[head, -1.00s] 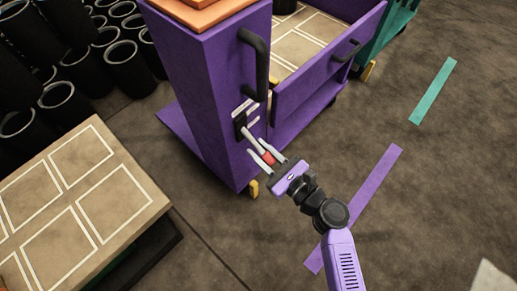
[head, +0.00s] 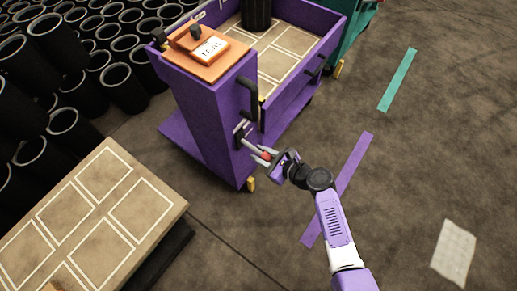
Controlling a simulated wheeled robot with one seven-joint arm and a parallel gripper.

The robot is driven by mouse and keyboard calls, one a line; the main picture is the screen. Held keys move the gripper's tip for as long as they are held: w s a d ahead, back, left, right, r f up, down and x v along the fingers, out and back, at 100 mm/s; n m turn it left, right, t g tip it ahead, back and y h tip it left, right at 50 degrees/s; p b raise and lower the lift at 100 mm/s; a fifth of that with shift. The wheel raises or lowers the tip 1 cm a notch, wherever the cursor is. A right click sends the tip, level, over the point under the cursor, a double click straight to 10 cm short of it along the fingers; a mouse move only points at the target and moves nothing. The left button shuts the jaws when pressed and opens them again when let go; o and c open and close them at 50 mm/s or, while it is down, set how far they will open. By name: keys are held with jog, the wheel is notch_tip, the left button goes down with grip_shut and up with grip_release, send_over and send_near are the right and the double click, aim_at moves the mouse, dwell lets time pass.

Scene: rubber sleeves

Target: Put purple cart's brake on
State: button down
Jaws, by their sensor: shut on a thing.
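The purple cart (head: 212,125) stands at the upper middle of the head view. On its front panel is a dark brake plate (head: 241,131) with a pale lever that slants down and outward to a red grip (head: 266,156). My gripper (head: 263,153) reaches in from the lower right and is shut on the red grip of the brake lever. The fingers partly hide the grip, and the lever's exact angle is hard to read. A small yellow piece (head: 250,184) shows at the cart's lower front corner.
An orange top with a label (head: 209,49) is on the cart, and a black handle (head: 249,96) juts from its side. A teal cart (head: 355,40) stands behind. A low platform (head: 100,220) and many black tubes (head: 62,90) are at left. Floor at right is mostly clear.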

aim_at(260, 151)
jog(key=shift+r+g+h+p, duration=1.4)
jog(key=shift+r+p, duration=0.45)
jog(key=shift+p, duration=4.3)
jog(key=r+g+h+p, duration=0.1)
jog(key=h+p, duration=0.1)
jog(key=p, duration=0.2)
jog(key=shift+p, duration=0.4)
jog(key=shift+w+a+g+h+p, duration=0.15)
jog(key=shift+g+h+p, duration=0.15)
jog(key=shift+p, duration=0.25)
jog(key=c, duration=1.1)
grip_release()
jog(key=p+v, duration=0.4)
jog(key=v, duration=0.1)
jog(key=shift+r+p, duration=0.35)
jog(key=shift+s+b, duration=0.25)
jog(key=shift+b, duration=0.1)
jog(key=shift+v, duration=1.1)
